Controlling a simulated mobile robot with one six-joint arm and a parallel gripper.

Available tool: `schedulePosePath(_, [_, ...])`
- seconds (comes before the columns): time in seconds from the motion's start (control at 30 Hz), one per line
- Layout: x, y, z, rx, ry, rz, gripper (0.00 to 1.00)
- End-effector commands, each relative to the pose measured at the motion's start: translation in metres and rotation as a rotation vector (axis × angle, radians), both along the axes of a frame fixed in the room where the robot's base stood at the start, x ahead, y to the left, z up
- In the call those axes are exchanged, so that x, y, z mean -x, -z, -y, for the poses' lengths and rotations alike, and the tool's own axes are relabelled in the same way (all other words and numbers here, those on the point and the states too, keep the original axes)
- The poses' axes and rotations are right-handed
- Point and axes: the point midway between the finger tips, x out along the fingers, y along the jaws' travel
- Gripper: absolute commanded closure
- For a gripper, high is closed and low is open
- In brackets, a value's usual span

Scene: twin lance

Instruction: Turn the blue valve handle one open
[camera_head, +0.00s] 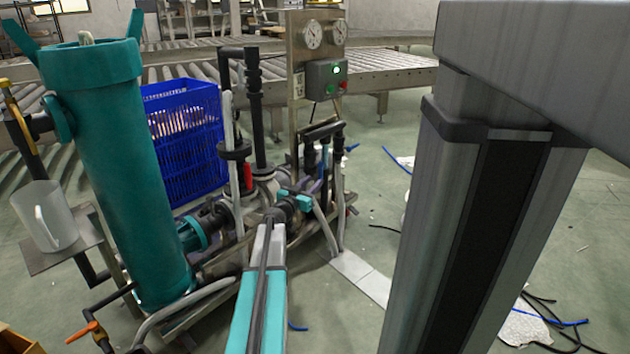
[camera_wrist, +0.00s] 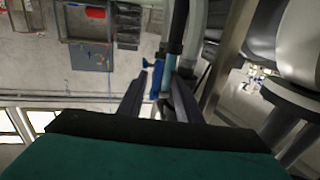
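In the wrist view, a small blue valve handle (camera_wrist: 155,81) sits beside a dark and light-blue upright pipe. My gripper (camera_wrist: 165,78) is open, with one dark finger on each side of the handle and pipe. I cannot tell whether either finger touches the handle. In the head view, a small blue part (camera_head: 351,148) shows at the right of the pipe cluster; I cannot tell if it is the same handle. My arm reaches towards these pipes, and its gripper is mostly hidden among them.
A tall teal cylinder (camera_head: 120,170) and a blue crate (camera_head: 186,140) stand left of the pipes. A gauge panel (camera_head: 314,60) with a control box (camera_head: 326,80) rises behind them. Loose blue and black hoses (camera_head: 550,322) lie on the floor at right.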

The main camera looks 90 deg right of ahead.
Motion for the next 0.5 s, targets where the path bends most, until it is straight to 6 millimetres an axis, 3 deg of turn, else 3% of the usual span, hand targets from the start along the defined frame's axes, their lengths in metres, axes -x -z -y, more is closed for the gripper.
schedulePosePath(0.5, [-0.024,-0.001,-0.059,0.000,0.005,-0.001,0.68])
